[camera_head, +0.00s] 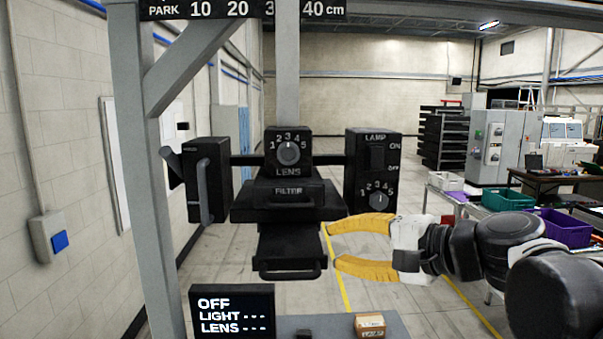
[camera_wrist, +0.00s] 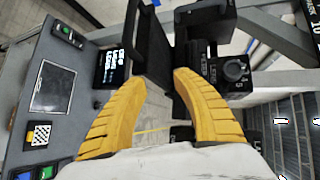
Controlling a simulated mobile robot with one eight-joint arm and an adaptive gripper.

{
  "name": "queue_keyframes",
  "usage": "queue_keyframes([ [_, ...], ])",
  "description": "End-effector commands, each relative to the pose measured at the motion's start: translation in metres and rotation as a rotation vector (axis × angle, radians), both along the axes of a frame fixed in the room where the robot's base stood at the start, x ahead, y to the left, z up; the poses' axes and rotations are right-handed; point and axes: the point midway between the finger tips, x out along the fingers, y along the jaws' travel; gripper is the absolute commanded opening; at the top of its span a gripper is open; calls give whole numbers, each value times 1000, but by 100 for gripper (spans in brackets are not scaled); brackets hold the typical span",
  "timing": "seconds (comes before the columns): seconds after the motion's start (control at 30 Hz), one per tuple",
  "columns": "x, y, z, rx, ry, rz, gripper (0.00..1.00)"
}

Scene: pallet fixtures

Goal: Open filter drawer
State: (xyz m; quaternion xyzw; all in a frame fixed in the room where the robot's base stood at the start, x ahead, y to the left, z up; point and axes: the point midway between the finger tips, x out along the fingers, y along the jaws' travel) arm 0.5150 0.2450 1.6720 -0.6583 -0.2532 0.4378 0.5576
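My gripper (camera_head: 333,244) has yellow fingers and is open, just right of the lower tray and below the filter drawer's right end. In the wrist view my gripper (camera_wrist: 163,74) is open with nothing held. Black device parts (camera_wrist: 152,45) lie beyond its fingertips; I cannot tell which parts.
The lens dial (camera_head: 289,153) is above the drawer. The lamp box (camera_head: 370,170) with switch and dial is to the right. A lever box (camera_head: 205,180) is left. A grey post (camera_head: 150,200) stands nearby.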

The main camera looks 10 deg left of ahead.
Motion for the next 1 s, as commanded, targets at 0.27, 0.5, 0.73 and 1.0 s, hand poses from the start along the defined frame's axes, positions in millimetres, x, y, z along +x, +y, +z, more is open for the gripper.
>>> queue_keyframes([
  [0.27,25,24,49,194,50,11,34],
  [0.5,42,56,46,198,51,14,34],
  [0.73,62,95,39,198,50,12,34],
  [1.0,74,115,34,196,50,10,34],
])
